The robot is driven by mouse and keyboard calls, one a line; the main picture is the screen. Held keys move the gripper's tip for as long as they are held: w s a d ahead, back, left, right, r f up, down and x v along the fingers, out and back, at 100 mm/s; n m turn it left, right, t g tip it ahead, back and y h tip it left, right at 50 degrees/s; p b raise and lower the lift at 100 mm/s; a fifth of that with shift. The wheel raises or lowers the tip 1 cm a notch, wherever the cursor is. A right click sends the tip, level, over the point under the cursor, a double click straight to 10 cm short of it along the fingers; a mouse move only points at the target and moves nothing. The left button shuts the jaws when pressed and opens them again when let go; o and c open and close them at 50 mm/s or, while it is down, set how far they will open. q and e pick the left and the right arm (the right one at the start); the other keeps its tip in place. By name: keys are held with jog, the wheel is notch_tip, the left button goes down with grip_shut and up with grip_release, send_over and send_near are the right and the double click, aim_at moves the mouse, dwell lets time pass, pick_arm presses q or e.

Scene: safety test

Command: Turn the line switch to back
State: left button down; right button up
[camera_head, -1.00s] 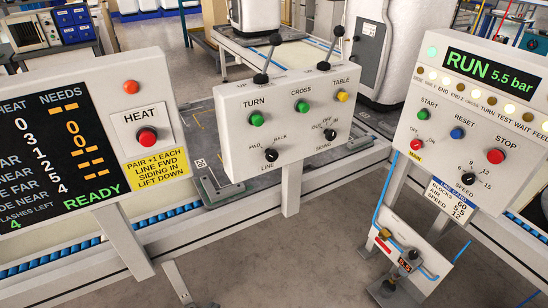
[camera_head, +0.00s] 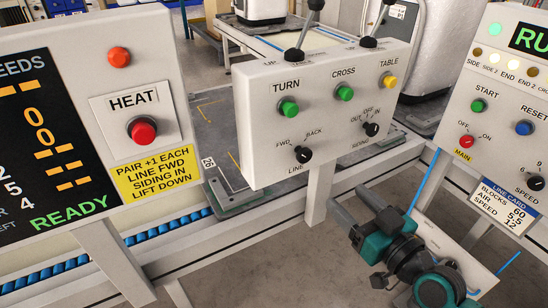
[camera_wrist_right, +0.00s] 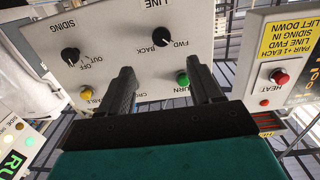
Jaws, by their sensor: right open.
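The line switch (camera_head: 303,154) is a black knob low on the left of the middle grey panel, above the word LINE. FWD is printed at its upper left and BACK at its upper right. Its light mark seems to point toward FWD. It also shows in the right wrist view (camera_wrist_right: 160,37), where the picture is upside down. My right gripper (camera_head: 350,203) is open and empty, below and right of the switch, apart from it. In the wrist view the two fingers (camera_wrist_right: 160,68) reach toward the panel with the switch between their lines. My left gripper is out of view.
The siding switch (camera_head: 371,129) is right of the line switch. Green turn (camera_head: 288,108) and cross (camera_head: 344,93) buttons and a yellow table button (camera_head: 390,82) sit above. A red heat button (camera_head: 142,130) is on the left panel. A start panel (camera_head: 498,137) stands at right.

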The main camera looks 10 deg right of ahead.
aim_at(306, 156)
jog(key=x, duration=1.3)
jog(key=shift+w+a+r+p, duration=0.2)
jog(key=shift+r+p, duration=0.15)
jog(key=shift+r, duration=0.05)
jog(key=c, duration=1)
